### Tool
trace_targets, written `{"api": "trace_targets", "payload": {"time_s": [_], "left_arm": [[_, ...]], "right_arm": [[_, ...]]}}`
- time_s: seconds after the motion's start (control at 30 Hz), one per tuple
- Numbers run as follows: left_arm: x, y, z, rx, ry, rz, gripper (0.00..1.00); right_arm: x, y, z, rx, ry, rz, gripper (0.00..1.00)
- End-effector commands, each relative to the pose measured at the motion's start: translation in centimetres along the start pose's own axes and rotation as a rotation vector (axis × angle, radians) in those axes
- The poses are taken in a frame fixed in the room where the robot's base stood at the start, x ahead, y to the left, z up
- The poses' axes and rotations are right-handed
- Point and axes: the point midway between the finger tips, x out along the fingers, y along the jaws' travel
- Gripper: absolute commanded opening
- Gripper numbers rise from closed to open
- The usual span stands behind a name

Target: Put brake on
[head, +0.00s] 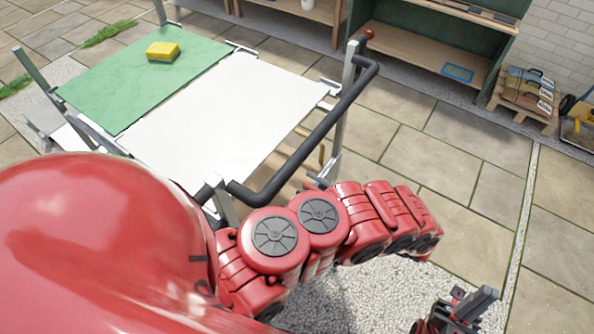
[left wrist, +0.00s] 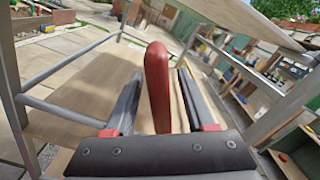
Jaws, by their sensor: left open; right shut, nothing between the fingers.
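A red elongated handle (left wrist: 157,85), which looks like the brake lever, stands in the left wrist view. My left gripper (left wrist: 158,74) is open, with one finger on each side of the handle. I cannot tell whether either finger touches it. In the head view I cannot make out the left gripper or this handle; my red arm hides the area by the trolley's near corner. The trolley has a white top (head: 225,115) and a dark push bar (head: 318,135). My right gripper (head: 472,305) is shut and empty, low at the right over the ground.
A green mat (head: 130,85) with a yellow sponge (head: 162,50) covers the trolley's far end. A shelf unit (head: 430,55) and stacked bags (head: 528,90) stand behind. Paving right of the trolley is clear.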

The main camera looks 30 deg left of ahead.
Motion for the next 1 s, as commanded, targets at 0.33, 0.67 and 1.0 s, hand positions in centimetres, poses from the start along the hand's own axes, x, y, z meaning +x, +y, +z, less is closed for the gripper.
{"api": "trace_targets", "payload": {"time_s": [0.33,0.67,1.0], "left_arm": [[0.49,-0.07,-0.1,0.0,0.002,-0.001,0.55],[0.49,-0.05,-0.08,0.001,0.001,-0.001,0.1],[0.49,-0.05,-0.07,0.001,0.001,-0.001,0.0]], "right_arm": [[0.13,0.01,-0.02,0.0,0.0,0.0,0.0],[0.13,0.01,-0.02,0.0,0.0,0.0,0.0],[0.12,0.01,-0.02,0.0,0.0,0.0,0.0]]}}
